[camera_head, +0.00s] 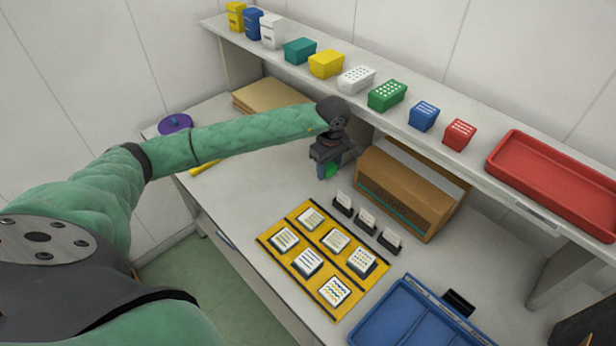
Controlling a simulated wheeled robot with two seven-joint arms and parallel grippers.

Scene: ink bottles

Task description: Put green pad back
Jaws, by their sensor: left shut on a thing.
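My left gripper (330,172) points down above the back of the grey table, in front of the cardboard box's left end. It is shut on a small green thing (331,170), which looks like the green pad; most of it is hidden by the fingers. The yellow mat (291,270) lies on the table in front, with several white square tiles on it, some with printed marks. The gripper is behind the mat and apart from it. My right gripper is not in view.
Behind the mat stand three small black holders with white cards (366,221). A cardboard box (400,195) stands close right of the gripper, under a shelf with coloured boxes and a red tray (550,180). A blue tray (415,320) lies front right. Table left of the mat is clear.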

